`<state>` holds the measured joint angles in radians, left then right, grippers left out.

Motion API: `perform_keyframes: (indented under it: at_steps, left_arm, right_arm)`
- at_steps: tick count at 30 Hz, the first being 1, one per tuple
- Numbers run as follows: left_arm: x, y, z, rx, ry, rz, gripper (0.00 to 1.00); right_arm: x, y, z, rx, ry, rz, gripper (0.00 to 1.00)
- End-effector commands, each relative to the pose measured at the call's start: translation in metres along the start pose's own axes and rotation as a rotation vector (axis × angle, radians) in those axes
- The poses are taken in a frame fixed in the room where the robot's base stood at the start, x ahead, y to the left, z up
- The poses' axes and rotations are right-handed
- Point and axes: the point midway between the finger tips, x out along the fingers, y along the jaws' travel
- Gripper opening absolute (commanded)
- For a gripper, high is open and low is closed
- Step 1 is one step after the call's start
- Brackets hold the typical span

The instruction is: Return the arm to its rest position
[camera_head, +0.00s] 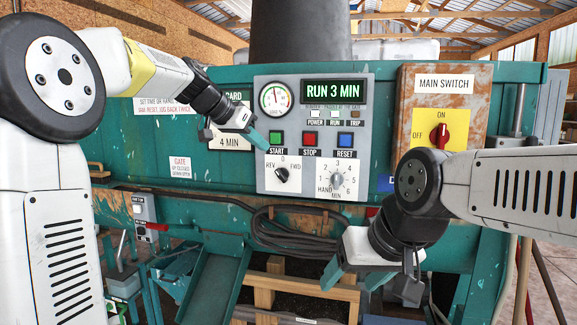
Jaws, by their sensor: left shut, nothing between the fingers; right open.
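My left gripper (254,139) is shut and empty. Its teal fingertips are just left of the green START button (276,137) on the grey control panel (309,160); I cannot tell whether they touch it. The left arm reaches in from the upper left, across the front of the machine. My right gripper (352,277) is open and empty, low in front of the machine and below the panel. Its arm comes in from the right. The panel's display (335,91) reads RUN 3 MIN.
The panel also carries a red STOP button (309,138), a blue RESET button (345,139), a black selector (282,174) and a minutes dial (338,181). A red main switch knob (440,135) is at right. A coiled black cable (290,232) hangs below the panel.

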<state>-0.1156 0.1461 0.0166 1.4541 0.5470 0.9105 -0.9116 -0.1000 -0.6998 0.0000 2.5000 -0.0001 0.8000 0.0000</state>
Motion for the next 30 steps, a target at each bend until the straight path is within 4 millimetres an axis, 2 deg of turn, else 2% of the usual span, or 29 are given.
perform_keyframes:
  at_steps: [2,5,9,15,18,21,23,30]
  left_arm:
    - [-0.021,0.013,0.023,-0.05,-0.032,-0.027,0.0]
    - [-0.05,0.034,0.069,-0.149,-0.092,-0.077,0.0]
    - [-0.086,0.068,0.147,-0.297,-0.17,-0.165,0.0]
    - [-0.119,0.113,0.26,-0.479,-0.244,-0.294,0.0]
    - [-0.126,0.128,0.302,-0.542,-0.262,-0.342,0.0]
    - [-0.129,0.137,0.329,-0.581,-0.273,-0.373,0.0]
    - [-0.129,0.14,0.338,-0.595,-0.277,-0.383,0.0]
    - [-0.13,0.142,0.344,-0.605,-0.279,-0.39,0.0]
  right_arm:
    - [0.0,0.0,0.0,0.0,0.0,0.0,0.67]
    - [0.0,0.0,0.0,0.0,0.0,0.0,0.67]
    - [0.0,0.0,0.0,0.0,0.0,0.0,0.67]
    - [0.0,0.0,0.0,0.0,0.0,0.0,0.67]
    - [0.0,0.0,0.0,0.0,0.0,0.0,0.67]
    - [0.0,0.0,0.0,0.0,0.0,0.0,0.67]
    - [0.0,0.0,0.0,0.0,0.0,0.0,0.67]
    - [0.0,0.0,0.0,0.0,0.0,0.0,0.67]
